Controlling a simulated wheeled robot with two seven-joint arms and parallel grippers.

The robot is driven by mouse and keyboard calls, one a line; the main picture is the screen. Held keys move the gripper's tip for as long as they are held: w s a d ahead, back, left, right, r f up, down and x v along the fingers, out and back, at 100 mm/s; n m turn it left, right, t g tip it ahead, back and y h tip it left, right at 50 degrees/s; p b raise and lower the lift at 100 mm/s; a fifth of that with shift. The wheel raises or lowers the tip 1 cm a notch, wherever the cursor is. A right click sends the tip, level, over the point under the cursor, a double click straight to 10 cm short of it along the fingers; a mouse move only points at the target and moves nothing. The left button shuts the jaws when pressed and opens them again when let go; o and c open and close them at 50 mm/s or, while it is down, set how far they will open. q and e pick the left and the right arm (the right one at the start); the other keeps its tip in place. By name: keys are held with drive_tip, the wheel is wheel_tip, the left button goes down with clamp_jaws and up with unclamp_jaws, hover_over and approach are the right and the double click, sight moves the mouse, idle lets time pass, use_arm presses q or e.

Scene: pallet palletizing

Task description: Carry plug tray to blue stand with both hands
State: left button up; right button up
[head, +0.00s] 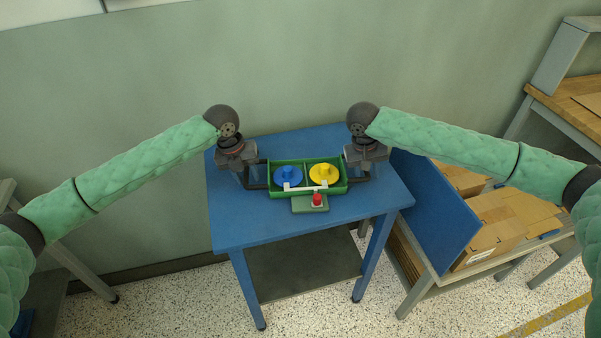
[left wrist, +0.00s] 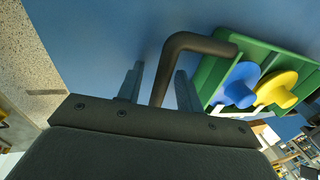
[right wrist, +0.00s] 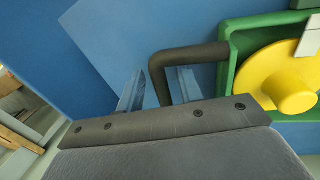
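The green plug tray (head: 306,192) has two compartments, with a blue plug (head: 288,175) in the left one and a yellow plug (head: 323,174) in the right one. It appears to sit on the blue stand (head: 240,225). Dark handles stick out from both ends. My left gripper (left wrist: 158,88) is at the left handle (left wrist: 198,42), its fingers apart with the handle between them and gaps showing. My right gripper (right wrist: 159,88) is likewise at the right handle (right wrist: 190,54), fingers apart on either side of it.
A small green box with a red button (head: 317,199) is at the tray's front edge. A blue panel (head: 432,210) and a bench with cardboard boxes (head: 490,235) stand to the right. A wall is behind the stand. The stand's front top is clear.

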use_arm(q)
drive_tip(key=shift+r, duration=0.1)
use_arm(e)
drive_tip(key=shift+a, duration=0.1)
use_arm(q)
drive_tip(key=shift+r, duration=0.2)
wheel_tip(320, 180, up, 11)
drive_tip(key=a, duration=0.2)
use_arm(e)
wheel_tip(320, 180, up, 12)
drive_tip(key=a, duration=0.2)
drive_tip(key=shift+a, duration=0.15)
use_arm(q)
drive_tip(key=shift+s+a, duration=0.1)
drive_tip(key=shift+s, duration=0.05)
use_arm(e)
drive_tip(key=shift+s+f, duration=0.15)
drive_tip(key=shift+f, duration=0.05)
idle(0.3)
